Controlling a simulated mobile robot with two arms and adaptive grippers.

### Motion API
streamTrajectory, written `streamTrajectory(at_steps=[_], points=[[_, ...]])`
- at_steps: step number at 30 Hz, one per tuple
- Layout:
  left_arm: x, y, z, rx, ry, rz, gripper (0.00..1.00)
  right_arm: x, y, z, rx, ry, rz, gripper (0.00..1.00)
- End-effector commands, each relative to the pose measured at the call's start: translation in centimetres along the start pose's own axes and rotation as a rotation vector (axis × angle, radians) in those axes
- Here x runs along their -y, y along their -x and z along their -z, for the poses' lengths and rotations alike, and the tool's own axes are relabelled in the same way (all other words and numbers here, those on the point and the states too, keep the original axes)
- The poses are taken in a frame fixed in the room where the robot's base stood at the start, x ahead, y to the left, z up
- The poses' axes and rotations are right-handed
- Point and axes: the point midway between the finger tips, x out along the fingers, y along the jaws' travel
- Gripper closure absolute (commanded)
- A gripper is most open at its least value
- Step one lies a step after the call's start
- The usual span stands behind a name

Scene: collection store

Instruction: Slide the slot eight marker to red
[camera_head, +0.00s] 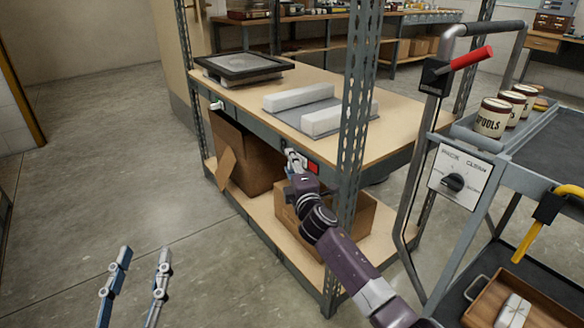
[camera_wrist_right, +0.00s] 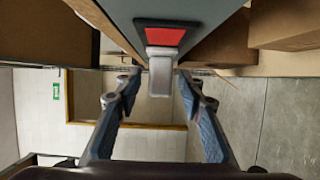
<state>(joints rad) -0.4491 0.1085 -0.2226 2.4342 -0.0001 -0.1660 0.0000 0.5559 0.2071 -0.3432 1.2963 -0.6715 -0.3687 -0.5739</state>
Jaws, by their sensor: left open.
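The marker is a pale grey tab (camera_wrist_right: 160,75) on the shelf's front rail, beside a red patch (camera_wrist_right: 165,37). In the right wrist view the tab stands between the two fingers of my right gripper (camera_wrist_right: 158,80), with a gap on each side. The fingers are open and do not visibly touch it. In the head view my right gripper (camera_head: 294,160) is at the rail, just left of the red patch (camera_head: 313,168), and largely hides the tab. My left gripper (camera_head: 145,252) is open and empty above the floor at lower left.
The shelf top (camera_head: 325,88) bears a framed tray (camera_head: 240,66) and a grey board with white blocks (camera_head: 300,97). Another pale knob (camera_head: 217,105) is on the rail's left end. Cardboard boxes (camera_head: 245,160) sit below. A metal upright (camera_head: 355,120) and a trolley (camera_head: 480,150) stand right.

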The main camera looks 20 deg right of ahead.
Motion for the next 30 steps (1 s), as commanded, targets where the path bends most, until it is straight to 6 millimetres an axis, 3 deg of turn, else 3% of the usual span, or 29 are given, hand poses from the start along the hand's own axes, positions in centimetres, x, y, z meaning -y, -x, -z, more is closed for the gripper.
streamTrajectory(at_steps=[7,21,30], points=[[0.0,0.0,0.0,0.000,0.000,0.000,0.60,0.1,2.1,-0.1,0.000,0.001,0.000,0.64],[0.0,0.0,0.0,0.000,0.000,0.000,0.60,0.1,10.2,0.1,-0.002,0.000,0.001,0.64],[0.0,0.0,0.0,0.000,0.000,0.000,0.60,0.0,11.9,0.1,-0.001,0.000,0.000,0.64]])
